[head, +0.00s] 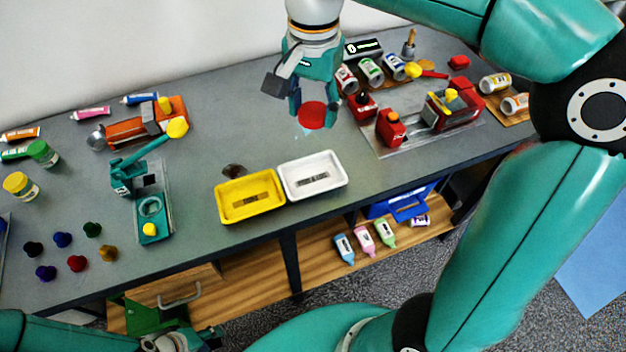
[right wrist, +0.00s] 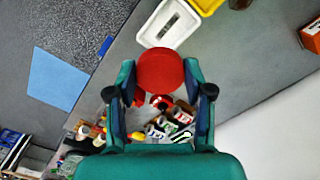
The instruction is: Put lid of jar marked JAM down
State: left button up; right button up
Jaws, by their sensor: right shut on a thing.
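My right gripper (head: 312,117) is shut on a round red lid (head: 311,114). It holds the lid over the grey workbench (head: 230,110), behind the white tray (head: 312,175). In the right wrist view the lid (right wrist: 160,70) sits between the two fingertips. Several jars with coloured labels, including a red-labelled one (head: 346,79), lie to the right of this gripper; I cannot read JAM on any of them. My left gripper (head: 178,341) is low at the bottom left, partly cut off, and its jaws are unclear.
A yellow tray (head: 249,195) adjoins the white one. A red device (head: 452,106) on a metal plate stands to the right, and a teal press (head: 151,205) to the left. Coloured knobs (head: 76,263) lie at the front left. The bench behind the trays has free room.

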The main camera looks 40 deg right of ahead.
jog(key=b, duration=0.3)
send_over(312, 180)
notch_tip(312, 180, down, 5)
notch_tip(312, 180, down, 14)
jog(key=shift+r+b, duration=0.1)
jog(key=shift+b, duration=0.4)
pick_arm(q)
jog(key=shift+f, duration=2.8)
pick_arm(e)
jog(key=shift+f, duration=2.55)
pick_arm(q)
jog(key=shift+f, duration=0.15)
pick_arm(e)
jog(key=shift+f, duration=0.1)
jog(key=o, duration=0.4)
jog(key=shift+o, duration=0.2)
